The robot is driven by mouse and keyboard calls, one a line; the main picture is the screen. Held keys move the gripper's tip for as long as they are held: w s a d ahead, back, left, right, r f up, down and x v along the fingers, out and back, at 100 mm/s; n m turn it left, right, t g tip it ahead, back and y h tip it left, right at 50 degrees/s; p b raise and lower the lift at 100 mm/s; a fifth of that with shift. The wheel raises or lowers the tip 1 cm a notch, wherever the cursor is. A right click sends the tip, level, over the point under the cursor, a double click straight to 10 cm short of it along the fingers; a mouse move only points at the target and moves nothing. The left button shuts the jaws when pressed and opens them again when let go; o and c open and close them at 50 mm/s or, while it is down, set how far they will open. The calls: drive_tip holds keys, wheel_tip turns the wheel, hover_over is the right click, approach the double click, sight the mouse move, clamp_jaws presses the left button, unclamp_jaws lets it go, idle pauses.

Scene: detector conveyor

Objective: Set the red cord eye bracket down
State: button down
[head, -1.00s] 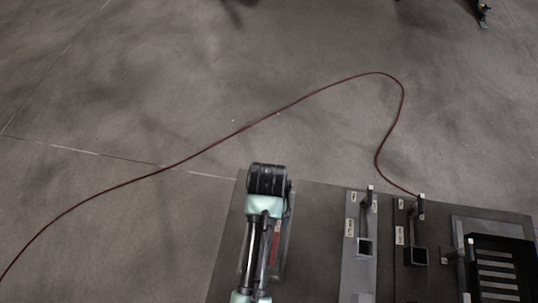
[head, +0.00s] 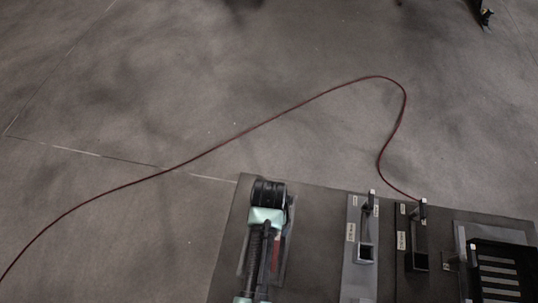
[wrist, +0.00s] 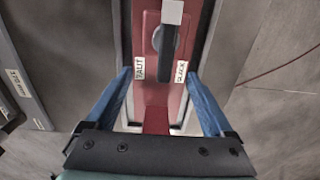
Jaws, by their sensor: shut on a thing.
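The red cord eye bracket (wrist: 153,65) is a red plate with a black lever, a white-capped post and two small white labels. In the wrist view my gripper (wrist: 160,76) has one blue finger at each side of the bracket and is shut on it. In the head view only a sliver of red (head: 276,247) shows beside my arm, and my fingers are hidden. I cannot tell whether the bracket's underside touches the surface below.
A dark board (head: 325,215) lies under my arm. A grey plate (head: 352,285) and a dark plate with posts stand to the right, then a black slotted tray (head: 498,268). A thin red cord (head: 225,145) crosses the floor to the dark plate's post.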

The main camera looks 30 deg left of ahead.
drive_tip(key=shift+f, duration=0.15)
unclamp_jaws()
wheel_tip(320, 180, up, 13)
idle(0.4)
